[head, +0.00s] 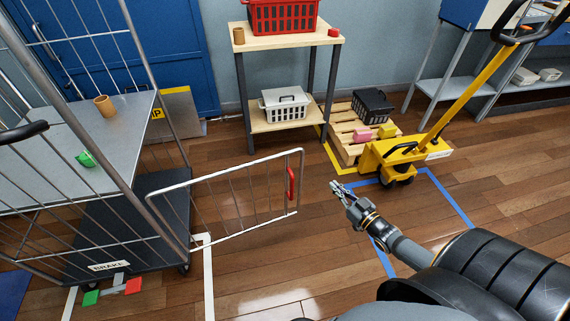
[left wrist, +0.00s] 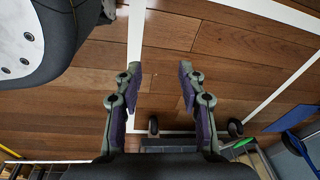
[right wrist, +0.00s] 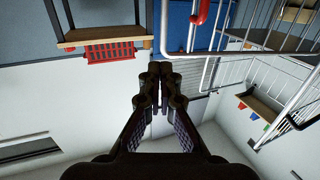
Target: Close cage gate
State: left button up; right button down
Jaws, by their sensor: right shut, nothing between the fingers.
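The cage gate (head: 235,199) is a silver wire frame, swung out from the roll cage (head: 130,130) on the left, so it stands open. A red handle (head: 291,189) is on the gate's free right end; a red handle also shows at the top of the right wrist view (right wrist: 202,12). My right gripper (head: 337,187) is shut and empty, to the right of the red handle and apart from it. It also shows in the right wrist view (right wrist: 154,75). My left gripper (left wrist: 158,70) is open and empty above the wooden floor, seen only in the left wrist view.
A wooden shelf (head: 290,40) with a red crate (head: 283,16) stands behind the gate. A yellow pallet truck (head: 400,152) and pallet (head: 345,148) are at back right. Red and green pedals (head: 133,286) lie at the cage's base. Floor around my right gripper is clear.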

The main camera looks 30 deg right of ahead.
pick_arm(q)
jog(key=w+d+r+b, duration=0.2)
jog(key=w+r+b, duration=0.1)
jog(key=r, duration=0.6)
jog(key=w+d+r+h+b, duration=0.1)
jog(key=w+d+r+b, duration=0.1)
jog(key=r, duration=0.8)
jog(key=shift+w+d+b, duration=0.4)
jog(key=shift+d+b, duration=0.05)
jog(key=shift+b, duration=0.35)
pick_arm(e)
jog(key=w+a+r, duration=0.1)
jog(key=w+a, duration=0.1)
jog(key=w, duration=1.2)
jog(key=shift+a, duration=0.25)
pick_arm(q)
jog(key=shift+r, duration=0.1)
pick_arm(e)
jog(key=shift+w, duration=0.1)
